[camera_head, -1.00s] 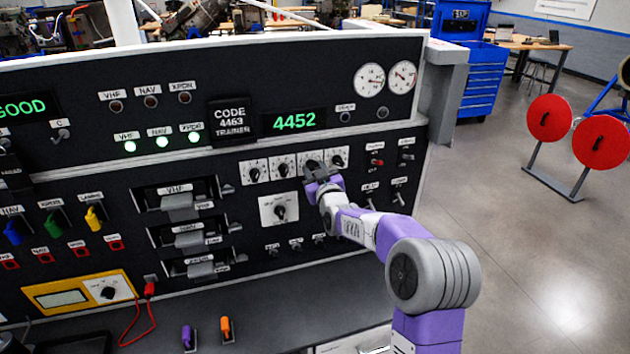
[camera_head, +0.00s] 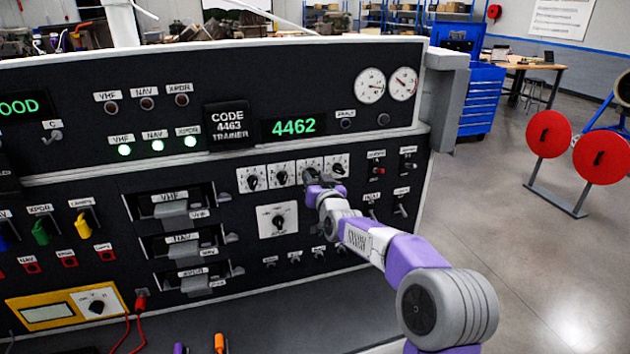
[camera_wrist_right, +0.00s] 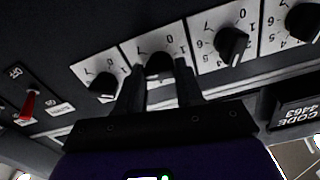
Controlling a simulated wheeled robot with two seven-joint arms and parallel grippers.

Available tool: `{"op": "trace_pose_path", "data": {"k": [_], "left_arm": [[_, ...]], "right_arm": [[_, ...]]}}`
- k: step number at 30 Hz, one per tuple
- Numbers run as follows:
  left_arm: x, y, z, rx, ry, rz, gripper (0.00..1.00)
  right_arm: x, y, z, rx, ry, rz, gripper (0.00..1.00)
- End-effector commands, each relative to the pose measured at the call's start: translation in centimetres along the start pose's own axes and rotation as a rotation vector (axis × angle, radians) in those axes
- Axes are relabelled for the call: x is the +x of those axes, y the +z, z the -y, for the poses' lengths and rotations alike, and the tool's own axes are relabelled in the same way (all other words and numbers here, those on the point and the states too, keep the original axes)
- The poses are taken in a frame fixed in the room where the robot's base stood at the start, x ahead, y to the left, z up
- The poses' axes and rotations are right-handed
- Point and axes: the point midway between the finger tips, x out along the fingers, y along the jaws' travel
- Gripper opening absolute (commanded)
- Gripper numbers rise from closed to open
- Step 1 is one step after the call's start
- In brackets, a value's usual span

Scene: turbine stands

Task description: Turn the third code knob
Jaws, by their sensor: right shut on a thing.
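A row of code knobs on white dial plates sits below the green display (camera_head: 294,126), which reads 4462. The third code knob (camera_wrist_right: 159,64) is between the fingers of my right gripper (camera_head: 313,181) and is partly hidden by it in the head view. In the right wrist view, upside down, the gripper (camera_wrist_right: 160,79) is shut on this knob. The first code knob (camera_head: 252,181), second code knob (camera_head: 282,178) and fourth code knob (camera_head: 338,168) are free. The sign (camera_head: 230,125) reads CODE 4463 TRAINER. My left gripper is not in view.
A larger knob (camera_head: 278,220) on a white plate is below the code knobs. Toggle switches (camera_head: 376,171) sit to their right. Three handled drawer units (camera_head: 182,217) are to the left. The desk surface (camera_head: 290,305) is mostly clear at the front.

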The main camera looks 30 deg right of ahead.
Motion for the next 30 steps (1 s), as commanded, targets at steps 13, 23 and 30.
{"op": "trace_pose_path", "data": {"k": [13, 23, 30], "left_arm": [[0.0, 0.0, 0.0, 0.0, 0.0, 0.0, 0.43], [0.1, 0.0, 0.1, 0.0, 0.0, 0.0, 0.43], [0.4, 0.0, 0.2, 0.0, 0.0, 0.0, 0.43]], "right_arm": [[0.0, 0.0, 0.0, -0.002, 0.0, 0.0, 0.62], [-1.1, -0.1, 0.0, -0.002, 0.0, 0.0, 0.62], [-4.6, -0.1, 0.0, -0.001, 0.0, -0.001, 0.62]]}}
